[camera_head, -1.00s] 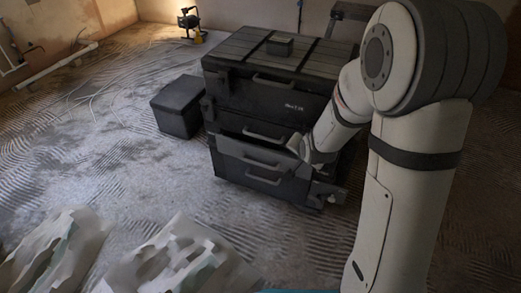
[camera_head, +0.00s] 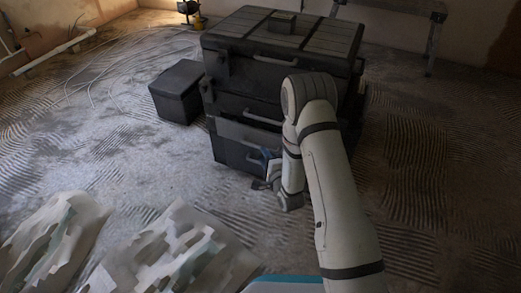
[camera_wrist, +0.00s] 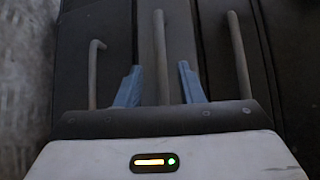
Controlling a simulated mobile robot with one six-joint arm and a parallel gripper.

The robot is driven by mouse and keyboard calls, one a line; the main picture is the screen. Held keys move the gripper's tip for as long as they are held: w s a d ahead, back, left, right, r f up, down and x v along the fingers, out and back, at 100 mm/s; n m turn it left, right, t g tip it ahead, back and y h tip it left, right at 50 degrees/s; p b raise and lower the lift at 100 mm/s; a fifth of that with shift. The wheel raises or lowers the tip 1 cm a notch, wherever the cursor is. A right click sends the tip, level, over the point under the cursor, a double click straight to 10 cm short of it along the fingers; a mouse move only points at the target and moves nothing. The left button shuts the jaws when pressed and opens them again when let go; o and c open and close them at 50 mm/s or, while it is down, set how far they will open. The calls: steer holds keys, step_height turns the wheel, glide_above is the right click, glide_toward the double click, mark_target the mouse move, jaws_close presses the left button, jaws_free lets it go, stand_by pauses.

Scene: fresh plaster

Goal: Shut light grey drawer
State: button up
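The light grey drawer (camera_head: 240,131) is a narrow front low in the dark chest (camera_head: 228,90), between darker drawers. Its right part is hidden by my arm, and I cannot tell how far it stands out. In the wrist view, the lighter drawer front (camera_wrist: 176,35) runs as an upright strip. Its bar handle (camera_wrist: 160,45) lies between my gripper's two blue fingers. My gripper (camera_wrist: 157,68) is open, with a gap on both sides of the handle. In the head view, my gripper (camera_head: 268,158) is small and partly hidden in front of the chest's lower drawers.
A dark box (camera_head: 178,92) stands on the floor left of the chest. Plaster-smeared sheets (camera_head: 150,250) lie in the foreground. A trestle leg (camera_head: 434,45) stands behind at the right. The ridged floor right of the chest is clear.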

mark_target(258, 147)
steer(key=b+x, duration=0.2)
steer(key=x, duration=0.4)
steer(key=shift+c, duration=0.2)
jaws_close()
